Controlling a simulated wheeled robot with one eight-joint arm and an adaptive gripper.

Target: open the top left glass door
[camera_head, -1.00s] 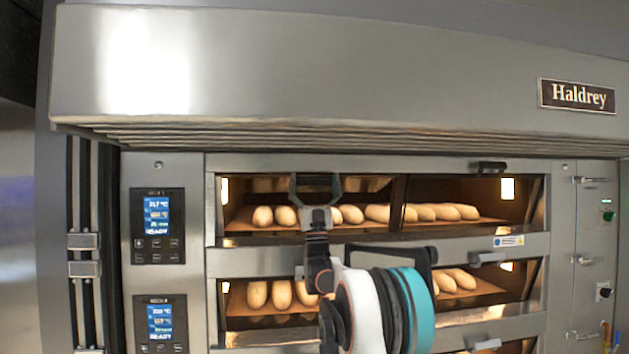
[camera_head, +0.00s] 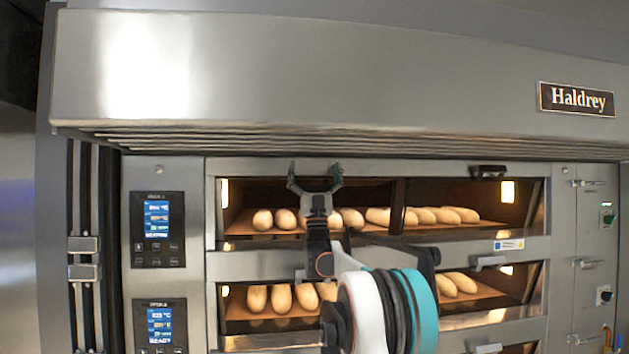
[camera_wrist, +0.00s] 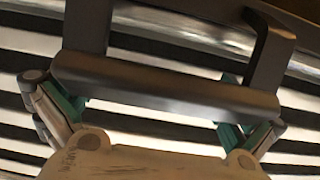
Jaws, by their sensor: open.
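The top left glass door (camera_head: 260,193) is the left pane of the oven's upper deck, with loaves showing behind it. I cannot tell from these views whether it is fully shut or slightly ajar. My gripper (camera_head: 315,177) points upward in front of this door, near its top edge, with its two fingers spread and nothing clamped. In the wrist view a dark handle bar (camera_wrist: 165,88) on two posts crosses just ahead of my open gripper (camera_wrist: 150,115). The bar overlaps the fingertips, and I cannot tell whether it touches them. The handle is not distinguishable in the head view.
The hood (camera_head: 350,80) overhangs the oven just above. The upper right door's handle (camera_head: 488,172) sits to the right. A lower deck (camera_head: 240,300) with loaves lies below, partly behind my arm. Control panels (camera_head: 157,228) stand at the left.

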